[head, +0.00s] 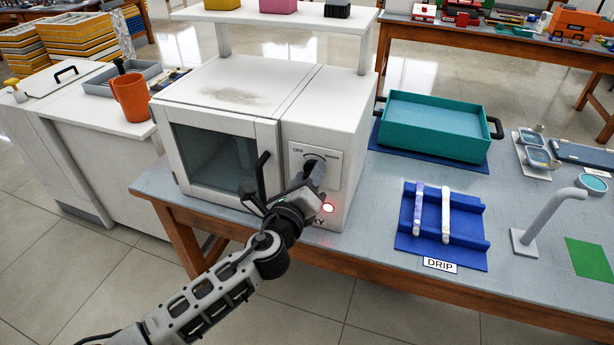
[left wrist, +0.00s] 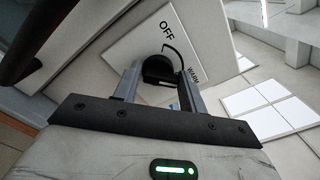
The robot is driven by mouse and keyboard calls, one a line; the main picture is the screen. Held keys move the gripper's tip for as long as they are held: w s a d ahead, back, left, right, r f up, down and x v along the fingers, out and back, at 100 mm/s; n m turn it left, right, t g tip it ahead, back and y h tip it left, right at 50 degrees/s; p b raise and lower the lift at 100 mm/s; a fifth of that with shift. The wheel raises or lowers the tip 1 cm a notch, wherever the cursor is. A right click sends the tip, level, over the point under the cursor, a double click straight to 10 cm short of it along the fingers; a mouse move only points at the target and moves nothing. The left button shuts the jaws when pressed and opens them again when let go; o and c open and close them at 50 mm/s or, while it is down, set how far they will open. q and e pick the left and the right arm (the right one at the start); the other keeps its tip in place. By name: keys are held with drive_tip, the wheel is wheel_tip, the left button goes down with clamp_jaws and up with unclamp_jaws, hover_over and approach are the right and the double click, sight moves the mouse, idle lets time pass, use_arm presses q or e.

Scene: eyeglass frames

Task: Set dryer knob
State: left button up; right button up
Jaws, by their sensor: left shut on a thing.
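The dryer (head: 225,95) is a white box with a glass door on the left and a control panel (head: 328,158) on the right of its front. My left gripper (head: 313,176) reaches the panel from below and is shut on the dark knob. The knob (left wrist: 157,67) shows between the two fingers in the left wrist view, near the plate (left wrist: 145,45) marked OFF and WARM. A curved black line runs from near OFF toward WARM. The gripper hides most of the knob in the head view, so its exact setting is unclear.
A red light (head: 328,208) glows low on the dryer front. The door handle (head: 262,165) stands out left of my gripper. A blue rack (head: 472,225) marked DRIP, a teal tray (head: 432,125) and a grey spout (head: 550,215) are to the right.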

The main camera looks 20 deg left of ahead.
use_arm(q)
drive_tip(key=o, duration=0.9)
drive_tip(key=shift+w+d+r, duration=0.1)
drive_tip(key=shift+d+r, duration=0.05)
drive_tip(key=shift+r, duration=0.2)
drive_tip(key=shift+f, duration=0.15)
drive_tip(key=s+b, duration=0.3)
drive_tip(key=s, duration=1.3)
drive_tip(key=shift+a, duration=0.3)
drive_tip(key=s+f+n+g+h, duration=0.1)
drive_tip(key=s+f+n+g, duration=0.3)
drive_tip(key=f+n, duration=0.6)
drive_tip(key=s+f+n+g+h, duration=0.1)
drive_tip(key=s+f+n+g, duration=0.2)
drive_tip(key=f+n, duration=0.7)
drive_tip(key=s+d+n, duration=0.1)
drive_tip(key=s+n, duration=0.1)
drive_tip(key=n, duration=0.3)
drive_tip(key=shift+s+f+g, duration=0.15)
drive_tip(key=shift+f+g, duration=0.25)
